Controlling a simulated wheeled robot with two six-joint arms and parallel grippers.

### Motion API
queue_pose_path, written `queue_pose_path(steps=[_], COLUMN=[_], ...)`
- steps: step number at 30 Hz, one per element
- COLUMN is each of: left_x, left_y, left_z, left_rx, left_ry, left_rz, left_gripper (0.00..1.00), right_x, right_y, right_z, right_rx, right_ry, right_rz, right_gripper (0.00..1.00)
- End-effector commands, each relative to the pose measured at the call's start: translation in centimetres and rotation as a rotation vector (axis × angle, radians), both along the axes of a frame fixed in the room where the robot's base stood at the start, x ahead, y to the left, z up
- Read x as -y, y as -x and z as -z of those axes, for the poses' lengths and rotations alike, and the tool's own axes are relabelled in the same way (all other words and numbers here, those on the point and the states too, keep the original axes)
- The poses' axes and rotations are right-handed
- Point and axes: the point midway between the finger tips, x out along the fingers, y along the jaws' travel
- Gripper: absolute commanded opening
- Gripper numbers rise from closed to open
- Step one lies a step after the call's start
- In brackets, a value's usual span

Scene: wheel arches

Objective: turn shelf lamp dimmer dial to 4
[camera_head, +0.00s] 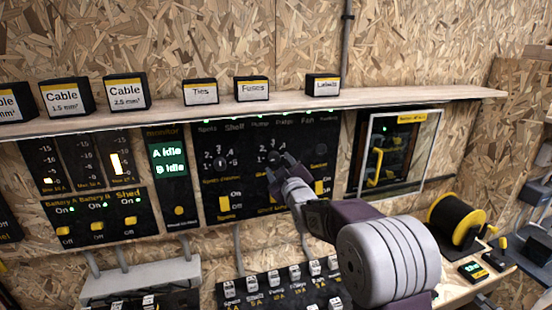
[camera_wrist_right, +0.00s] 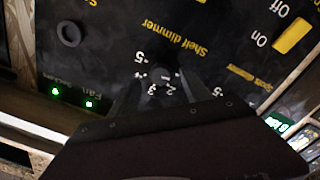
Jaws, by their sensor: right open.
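The shelf lamp dimmer dial (camera_head: 273,158) is a small dark knob on the black control panel, partly covered by my right gripper in the head view. In the right wrist view the dial (camera_wrist_right: 162,76) shows between the fingertips, with white numbers around it and an upside-down yellow "Shelf dimmer" label (camera_wrist_right: 174,38). My right gripper (camera_head: 277,172) is open, its dark fingers around or just in front of the dial; I cannot tell whether they touch it. The dial's pointer setting is not readable. My left gripper is out of view.
The spots dimmer dial (camera_head: 220,163) sits to the left, above a yellow switch (camera_head: 225,203). A wooden shelf (camera_head: 290,105) with labelled boxes overhangs the panel. A glass-fronted box (camera_head: 395,150) is to the right, with a black and yellow reel (camera_head: 455,220) beyond it.

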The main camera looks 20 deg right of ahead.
Motion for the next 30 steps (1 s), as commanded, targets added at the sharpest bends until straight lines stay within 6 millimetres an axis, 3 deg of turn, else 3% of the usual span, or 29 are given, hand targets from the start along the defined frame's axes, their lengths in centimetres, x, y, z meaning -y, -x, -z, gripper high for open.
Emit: queue_pose_path(steps=[6,16,22,30], left_x=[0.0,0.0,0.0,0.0], left_y=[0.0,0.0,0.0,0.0], left_z=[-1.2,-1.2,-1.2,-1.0], left_rx=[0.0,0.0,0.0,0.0], left_ry=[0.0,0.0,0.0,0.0], left_rz=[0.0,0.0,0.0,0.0], left_gripper=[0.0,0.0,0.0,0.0], right_x=[0.0,0.0,0.0,-0.1], right_y=[-3.4,-4.0,-4.0,-4.0], right_z=[-0.2,0.0,0.0,0.0], right_rx=[-0.001,0.0,0.0,-0.001], right_ry=[0.0,0.0,0.0,-0.022], right_rz=[-0.001,0.0,0.0,-0.001], right_gripper=[0.56,0.56,0.0,0.0])
